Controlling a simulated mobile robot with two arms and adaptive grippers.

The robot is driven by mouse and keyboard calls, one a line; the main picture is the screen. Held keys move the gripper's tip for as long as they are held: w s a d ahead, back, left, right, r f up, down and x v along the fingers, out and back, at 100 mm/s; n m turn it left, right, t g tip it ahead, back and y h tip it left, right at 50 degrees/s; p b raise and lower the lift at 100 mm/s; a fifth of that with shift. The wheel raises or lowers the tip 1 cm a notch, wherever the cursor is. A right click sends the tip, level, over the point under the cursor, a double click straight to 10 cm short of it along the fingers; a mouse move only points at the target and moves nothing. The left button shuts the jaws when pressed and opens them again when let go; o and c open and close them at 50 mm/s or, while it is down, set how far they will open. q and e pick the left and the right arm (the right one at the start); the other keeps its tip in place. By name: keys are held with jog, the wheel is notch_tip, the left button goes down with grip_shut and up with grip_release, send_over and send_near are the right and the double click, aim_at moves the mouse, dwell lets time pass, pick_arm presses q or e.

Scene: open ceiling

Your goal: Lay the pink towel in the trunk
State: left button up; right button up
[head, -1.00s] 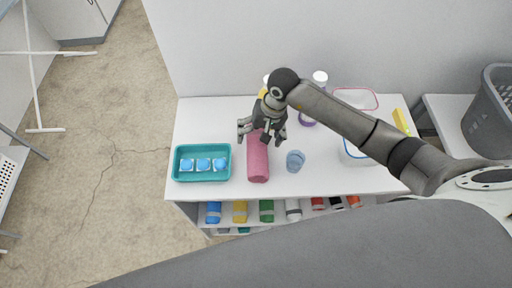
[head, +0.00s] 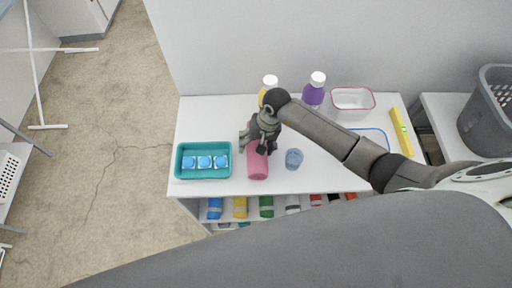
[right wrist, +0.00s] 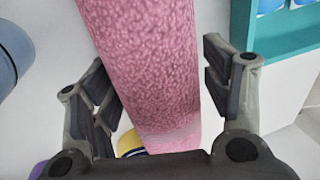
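The pink towel (head: 258,168) is rolled up and lies on the white table, between a teal tray and a blue-grey cup. It fills the middle of the right wrist view (right wrist: 150,60). My right gripper (head: 257,146) is over the towel's far part. In the right wrist view its fingers (right wrist: 155,95) stand open on either side of the roll, with a gap visible on the left side. My left gripper is not in view. No trunk can be made out in these frames.
The teal tray (head: 203,175) with blue items is left of the towel, and the cup (head: 294,159) is right. Bottles (head: 314,90), a clear container (head: 352,101) and a yellow level (head: 401,132) stand farther back or right. Rolled cloths (head: 240,208) fill the shelf below. A grey basket (head: 490,110) is far right.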

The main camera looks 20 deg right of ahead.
jog(key=c, duration=0.7)
jog(key=shift+o, duration=0.2)
jog(key=shift+r, duration=0.15)
